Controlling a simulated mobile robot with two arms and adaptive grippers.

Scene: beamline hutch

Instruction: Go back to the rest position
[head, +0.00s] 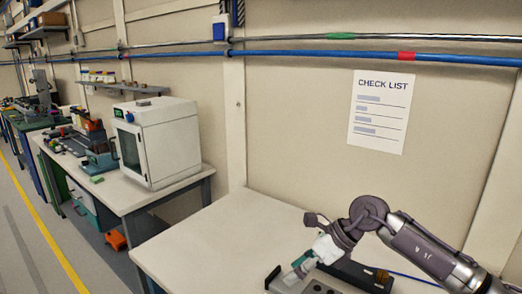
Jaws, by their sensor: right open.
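My right arm comes in from the right edge. Its gripper (325,238) is open and hangs low over the near table (215,232). Just below it are a small white part and a teal-green piece (303,259); I cannot tell whether the gripper touches them. A grey block with holes (316,288) lies under them, cut off by the lower edge of the picture. My left gripper is not in view.
A dark box-like piece (365,274) is close to the right gripper. The table's left part is bare. A white oven-like cabinet (168,142) stands on another bench at left. The floor at left is open.

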